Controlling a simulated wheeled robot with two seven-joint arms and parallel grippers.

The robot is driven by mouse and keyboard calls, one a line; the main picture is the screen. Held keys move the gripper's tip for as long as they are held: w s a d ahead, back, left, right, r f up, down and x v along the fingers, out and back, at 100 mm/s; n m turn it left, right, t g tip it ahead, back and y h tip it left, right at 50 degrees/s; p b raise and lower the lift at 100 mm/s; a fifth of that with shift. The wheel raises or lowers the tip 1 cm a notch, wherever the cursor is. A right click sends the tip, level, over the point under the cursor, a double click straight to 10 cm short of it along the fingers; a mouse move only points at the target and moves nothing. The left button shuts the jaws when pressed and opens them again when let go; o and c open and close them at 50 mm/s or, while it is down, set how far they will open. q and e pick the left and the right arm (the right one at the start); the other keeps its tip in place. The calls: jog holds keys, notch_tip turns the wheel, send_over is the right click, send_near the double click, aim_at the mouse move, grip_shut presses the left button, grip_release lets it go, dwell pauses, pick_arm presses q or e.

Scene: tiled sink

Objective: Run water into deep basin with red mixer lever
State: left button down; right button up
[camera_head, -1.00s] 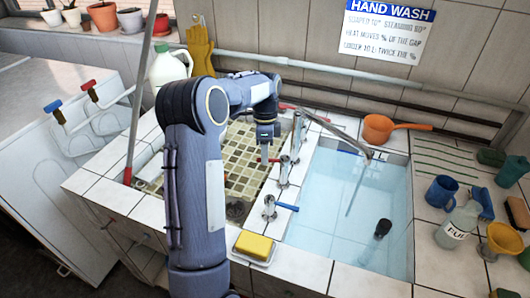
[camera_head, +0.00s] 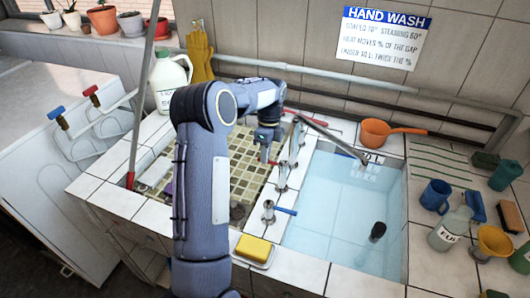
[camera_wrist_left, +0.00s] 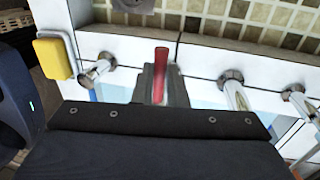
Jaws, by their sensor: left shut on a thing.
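My left gripper (camera_head: 266,152) is shut on the red mixer lever (camera_wrist_left: 160,75), which shows between its fingers in the left wrist view. In the head view, the lever's red end (camera_head: 273,163) shows beside the fingers, by the chrome taps on the divider. The long spout (camera_head: 325,133) reaches over the deep basin (camera_head: 330,215). No stream shows at its tip. Pale blue water stands in the basin, with a dark object (camera_head: 377,231) in it. The blue lever (camera_head: 286,211) sits on the nearer tap (camera_head: 268,212). My right gripper is out of view.
A yellow sponge on a dish (camera_head: 254,248) lies on the front ledge. A mosaic-tiled basin (camera_head: 245,165) is left of the taps. An orange pan (camera_head: 376,133) stands behind the deep basin; a blue mug (camera_head: 436,195) and bottle (camera_head: 450,228) crowd the right ledge.

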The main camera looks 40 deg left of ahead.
pick_arm(q)
jog(key=c, duration=1.5)
grip_release()
jog(key=shift+o, duration=0.2)
jog(key=shift+w, duration=0.1)
notch_tip(320, 180, up, 8)
jog(key=w, duration=0.1)
jog(key=shift+w+a+f, duration=0.15)
jog(key=shift+w+a, duration=0.05)
